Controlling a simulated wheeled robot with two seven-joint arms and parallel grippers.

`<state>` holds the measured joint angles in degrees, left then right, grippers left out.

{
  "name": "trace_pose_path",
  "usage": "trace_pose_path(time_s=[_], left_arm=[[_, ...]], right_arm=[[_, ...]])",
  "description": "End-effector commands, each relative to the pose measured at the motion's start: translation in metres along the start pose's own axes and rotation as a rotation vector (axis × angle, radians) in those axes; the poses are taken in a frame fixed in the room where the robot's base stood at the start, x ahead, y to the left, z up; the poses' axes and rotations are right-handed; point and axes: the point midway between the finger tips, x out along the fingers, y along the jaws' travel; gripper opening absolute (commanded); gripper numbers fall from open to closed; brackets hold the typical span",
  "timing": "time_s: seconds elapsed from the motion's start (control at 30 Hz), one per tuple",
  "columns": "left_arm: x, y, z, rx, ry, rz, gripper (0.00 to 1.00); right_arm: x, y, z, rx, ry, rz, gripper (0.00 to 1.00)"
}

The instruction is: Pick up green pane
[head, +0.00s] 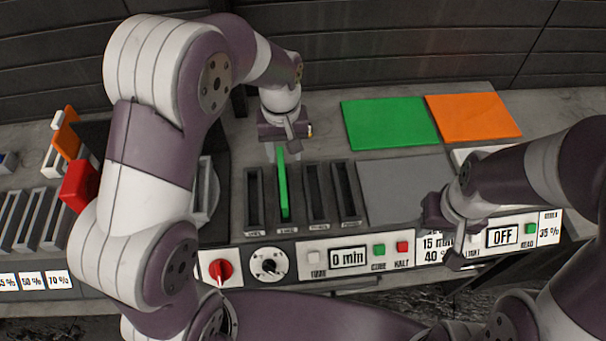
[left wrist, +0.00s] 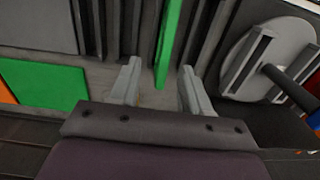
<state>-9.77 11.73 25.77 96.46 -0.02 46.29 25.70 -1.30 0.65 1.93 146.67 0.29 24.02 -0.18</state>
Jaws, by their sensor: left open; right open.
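The green pane (head: 282,186) stands upright in one of several narrow dark slots in the middle of the bench. My left gripper (head: 282,152) is open at the far end of this pane. In the left wrist view the green pane (left wrist: 168,45) rises between the two open fingers (left wrist: 160,88), closer to the right one, and I see no contact. My right gripper (head: 448,235) is open and empty at the front panel on the right; its fingers are small in the picture.
A flat green square (head: 388,123) and an orange square (head: 473,117) lie behind a grey plate (head: 405,188). A front panel holds buttons, a dial (head: 268,265) and a red knob (head: 220,269). A red block (head: 80,187) and more slots (head: 30,218) are at the left, partly behind my left arm.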

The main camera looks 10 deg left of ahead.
Motion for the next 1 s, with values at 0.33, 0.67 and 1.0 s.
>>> trace_pose_path(time_s=[0.33, 0.67, 1.0], left_arm=[[0.062, 0.000, -0.001, -0.001, 0.002, 0.001, 0.47], [0.113, 0.002, -0.002, 0.000, 0.002, 0.001, 0.47], [0.116, 0.002, -0.002, 0.000, 0.004, 0.002, 0.08]], right_arm=[[-0.017, 0.000, -0.002, 0.000, 0.000, 0.000, 0.43], [-0.038, 0.000, -0.004, 0.000, 0.001, 0.000, 0.43], [-0.036, 0.000, -0.004, 0.000, 0.000, 0.000, 0.43]])
